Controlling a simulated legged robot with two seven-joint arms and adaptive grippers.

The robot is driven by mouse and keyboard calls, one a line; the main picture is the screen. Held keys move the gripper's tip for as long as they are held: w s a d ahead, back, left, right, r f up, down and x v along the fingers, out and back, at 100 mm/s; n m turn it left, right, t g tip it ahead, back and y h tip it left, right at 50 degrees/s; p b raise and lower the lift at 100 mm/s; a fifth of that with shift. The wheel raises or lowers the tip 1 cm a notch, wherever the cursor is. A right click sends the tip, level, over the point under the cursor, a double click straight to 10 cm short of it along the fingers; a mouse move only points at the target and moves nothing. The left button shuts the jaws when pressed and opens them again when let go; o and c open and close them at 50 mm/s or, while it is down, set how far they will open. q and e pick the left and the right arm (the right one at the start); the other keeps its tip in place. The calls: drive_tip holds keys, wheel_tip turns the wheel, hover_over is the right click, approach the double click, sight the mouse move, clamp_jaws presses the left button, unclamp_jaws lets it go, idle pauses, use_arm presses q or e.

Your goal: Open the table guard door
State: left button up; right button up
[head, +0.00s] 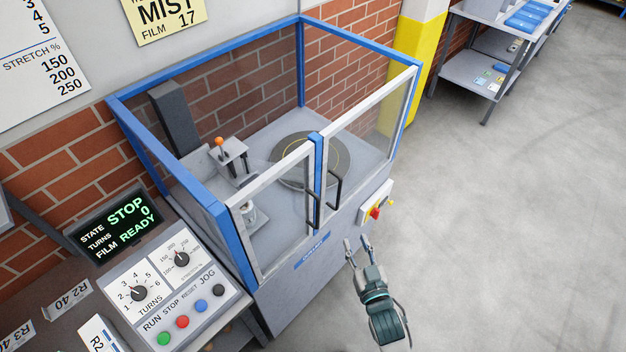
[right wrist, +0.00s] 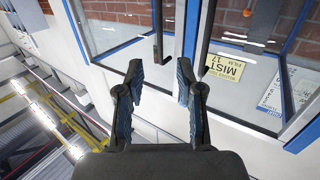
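The table guard (head: 215,52) is a blue-framed, clear-paned enclosure around a round turntable (head: 300,160). Two white-framed doors, the left door (head: 268,176) and the right door (head: 368,98), meet at a blue post (head: 319,165) and look closed. Each has a black bar handle near the post: the left handle (head: 313,210) and the right handle (head: 337,190). My right gripper (head: 355,242) is open and empty, in front of the guard and below the handles. In the right wrist view its fingers (right wrist: 160,75) are spread, with a handle (right wrist: 158,30) beyond the gap. My left gripper is not in view.
A control panel (head: 173,278) with dials and buttons stands at the lower left, below a green-lit display (head: 118,222). A red-and-yellow switch (head: 376,211) sticks out of the cabinet near my right gripper. The floor (head: 510,220) to the right is clear.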

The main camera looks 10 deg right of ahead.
wheel_tip(320, 180, up, 2)
approach(340, 191)
drive_tip(key=w+a, duration=0.2)
drive_tip(key=w, duration=0.4)
drive_tip(key=shift+t, duration=0.3)
drive_tip(key=w, duration=0.2)
drive_tip(key=w+d, duration=0.1)
drive_tip(key=w, duration=0.1)
drive_tip(key=shift+w+d+f, duration=0.15)
drive_tip(key=shift+d+f, duration=0.1)
drive_tip(key=shift+w+a, duration=0.15)
drive_tip(key=shift+a, duration=0.35)
clamp_jaws()
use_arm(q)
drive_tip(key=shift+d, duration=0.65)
use_arm(e)
drive_tip(key=shift+d, duration=0.25)
